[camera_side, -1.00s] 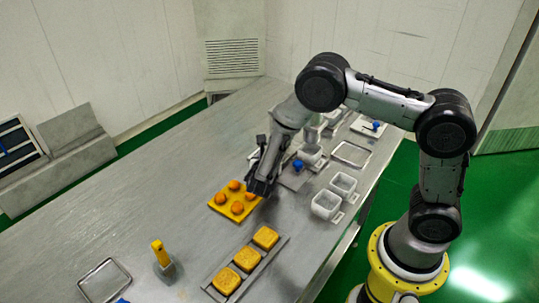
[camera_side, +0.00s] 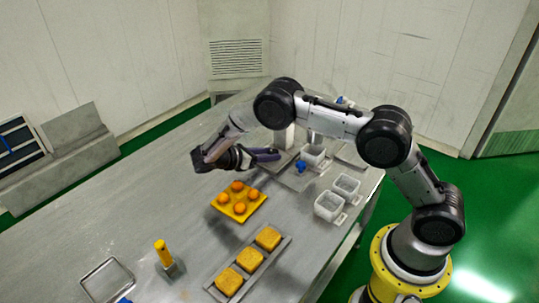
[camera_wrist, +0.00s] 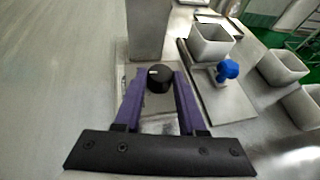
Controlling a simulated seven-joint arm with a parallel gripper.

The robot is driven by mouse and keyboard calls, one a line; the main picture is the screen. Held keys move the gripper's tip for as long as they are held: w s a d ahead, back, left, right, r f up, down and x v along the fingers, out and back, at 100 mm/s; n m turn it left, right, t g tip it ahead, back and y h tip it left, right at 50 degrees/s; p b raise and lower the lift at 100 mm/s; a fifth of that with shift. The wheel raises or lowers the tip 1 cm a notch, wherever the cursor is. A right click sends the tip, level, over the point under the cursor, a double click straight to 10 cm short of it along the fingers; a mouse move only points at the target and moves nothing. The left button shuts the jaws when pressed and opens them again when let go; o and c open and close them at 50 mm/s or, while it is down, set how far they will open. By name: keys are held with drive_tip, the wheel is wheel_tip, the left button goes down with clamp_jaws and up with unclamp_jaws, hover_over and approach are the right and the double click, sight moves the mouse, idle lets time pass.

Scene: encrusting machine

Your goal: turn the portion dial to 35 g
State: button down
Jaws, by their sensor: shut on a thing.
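The portion dial (camera_wrist: 160,79) is a black round knob on the grey front of the machine (camera_wrist: 149,35). A small white mark shows at the left of its face; no gram figures can be read. My gripper (camera_wrist: 159,84) has two purple fingers, one on each side of the dial, shut on it. In the side view my gripper (camera_side: 273,155) lies nearly level, its fingers pointing right toward the machine's base. The dial is hidden there by the fingers.
A blue knob (camera_wrist: 228,69) stands on a plate right of the dial, beside a white hopper (camera_wrist: 211,43). White bins (camera_side: 329,205) stand farther right. A yellow tray (camera_side: 227,207) with several orange balls lies below my gripper. The table's left is mostly clear.

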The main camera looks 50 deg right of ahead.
drive_tip(key=m+g, duration=0.1)
drive_tip(key=m+g+y, duration=0.1)
drive_tip(key=m+g, duration=0.1)
drive_tip(key=shift+w+d+m+g+y, duration=0.15)
drive_tip(key=shift+w+m+g+y, duration=0.15)
drive_tip(key=shift+g+y, duration=0.1)
drive_tip(key=shift+w+d+m+g+y, duration=0.1)
drive_tip(key=shift+m+g+y, duration=0.45)
drive_tip(key=shift+m+g, duration=0.25)
drive_tip(key=shift+w+d+m+g+y, duration=0.1)
drive_tip(key=shift+m+g+y, duration=0.45)
drive_tip(key=shift+m+g, duration=0.2)
drive_tip(key=shift+m, duration=0.25)
drive_tip(key=shift+c, duration=2.4)
unclamp_jaws()
